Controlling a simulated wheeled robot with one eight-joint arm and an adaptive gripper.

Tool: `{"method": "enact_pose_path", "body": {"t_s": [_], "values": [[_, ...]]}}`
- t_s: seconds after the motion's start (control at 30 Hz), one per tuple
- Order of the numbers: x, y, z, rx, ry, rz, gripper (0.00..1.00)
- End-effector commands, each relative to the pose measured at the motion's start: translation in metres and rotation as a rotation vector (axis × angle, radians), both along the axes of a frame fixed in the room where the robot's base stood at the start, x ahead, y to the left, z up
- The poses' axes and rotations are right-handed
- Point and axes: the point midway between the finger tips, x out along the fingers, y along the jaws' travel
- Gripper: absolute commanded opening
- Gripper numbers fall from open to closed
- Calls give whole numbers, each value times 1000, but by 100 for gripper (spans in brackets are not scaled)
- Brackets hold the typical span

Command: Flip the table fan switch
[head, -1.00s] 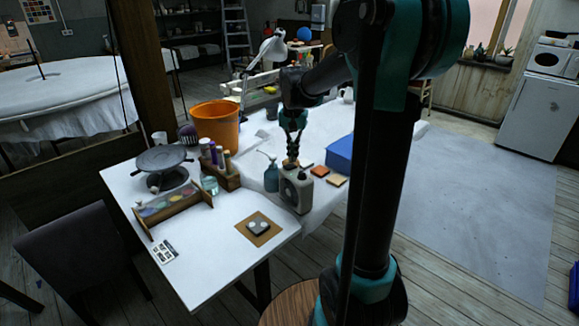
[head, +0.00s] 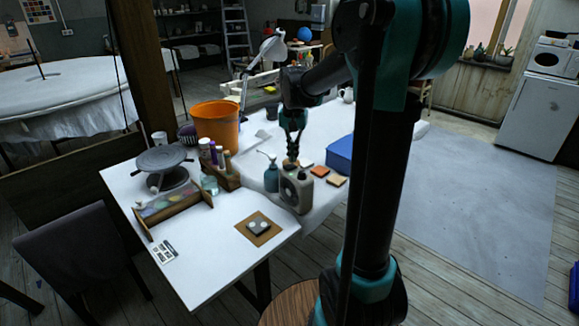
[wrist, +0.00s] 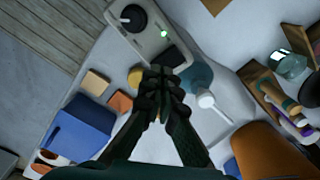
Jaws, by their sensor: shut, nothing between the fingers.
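My gripper (head: 291,162) is just behind the fan in the head view, pointing down. In the wrist view my gripper (wrist: 164,74) is shut and empty, its fingertips beside the fan's near edge by the dark piece. Whether they touch it I cannot tell.
A blue-grey pump bottle (head: 271,177) stands close beside the fan. A blue box (head: 340,154), several colored tiles (head: 337,181) and an orange bucket (head: 216,127) are nearby. The table's front corner holds a brown mat (head: 266,236) with a small object on it.

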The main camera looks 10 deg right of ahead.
Motion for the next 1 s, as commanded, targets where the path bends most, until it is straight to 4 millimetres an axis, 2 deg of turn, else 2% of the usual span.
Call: {"method": "enact_pose_path", "body": {"t_s": [1.0], "values": [[0, 0, 67, 0, 0, 0, 0]]}}
